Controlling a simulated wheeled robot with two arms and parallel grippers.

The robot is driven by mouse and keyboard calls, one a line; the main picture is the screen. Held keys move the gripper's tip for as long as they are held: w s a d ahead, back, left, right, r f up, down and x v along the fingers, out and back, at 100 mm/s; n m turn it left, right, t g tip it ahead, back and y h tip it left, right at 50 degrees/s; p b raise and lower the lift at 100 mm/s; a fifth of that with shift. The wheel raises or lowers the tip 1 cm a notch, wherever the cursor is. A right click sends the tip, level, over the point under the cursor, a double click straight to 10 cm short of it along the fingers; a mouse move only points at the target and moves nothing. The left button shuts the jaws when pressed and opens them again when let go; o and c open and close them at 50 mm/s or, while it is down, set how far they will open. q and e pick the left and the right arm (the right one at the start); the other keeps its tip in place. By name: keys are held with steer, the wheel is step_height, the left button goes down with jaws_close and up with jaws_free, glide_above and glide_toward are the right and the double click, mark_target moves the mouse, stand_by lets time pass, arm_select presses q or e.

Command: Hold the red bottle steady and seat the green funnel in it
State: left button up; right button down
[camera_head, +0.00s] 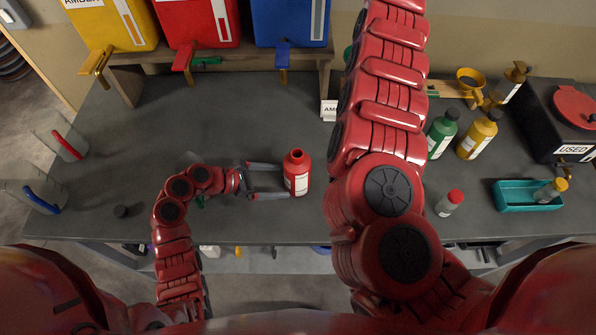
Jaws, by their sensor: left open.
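The red bottle (297,174) stands upright and uncapped on the grey bench, with a white label on its front. My left gripper (280,181) is open, its two fingers pointing right, with their tips at the bottle's left side; I cannot tell whether they touch it. My right arm reaches up across the middle of the view and leaves at the top edge, so its gripper is out of sight. I cannot make out the green funnel for certain; a small green patch shows beside the upper part of my right arm, mostly hidden.
Yellow (110,22), red (197,20) and blue (290,20) drums with taps stand on a wooden stand. Right of my arm are a green bottle (441,135), a yellow bottle (478,135), a red-capped bottle (449,204) and a teal tray (512,203). Clear jugs (60,138) stand left.

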mark_target(294, 181)
arm_select(q)
steer(key=shift+f+b+x, duration=0.2)
steer(key=shift+b+x, duration=0.25)
steer(key=shift+x, duration=0.65)
arm_select(e)
steer(key=shift+f, duration=0.95)
arm_select(q)
steer(key=x, duration=0.1)
steer(key=p+x, duration=0.1)
steer(key=shift+w+d+r, duration=0.1)
steer(key=shift+d+r, duration=0.05)
steer(key=shift+d, duration=0.2)
arm_select(e)
steer(key=shift+r, duration=0.65)
arm_select(q)
steer(key=shift+w+d+f, duration=0.1)
steer(key=shift+d+f, duration=0.15)
steer(key=shift+d, duration=0.15)
arm_select(e)
steer(key=shift+r, duration=0.1)
arm_select(q)
steer(key=shift+f, duration=0.1)
steer(key=shift+w, duration=0.1)
steer(key=shift+c, duration=0.2)
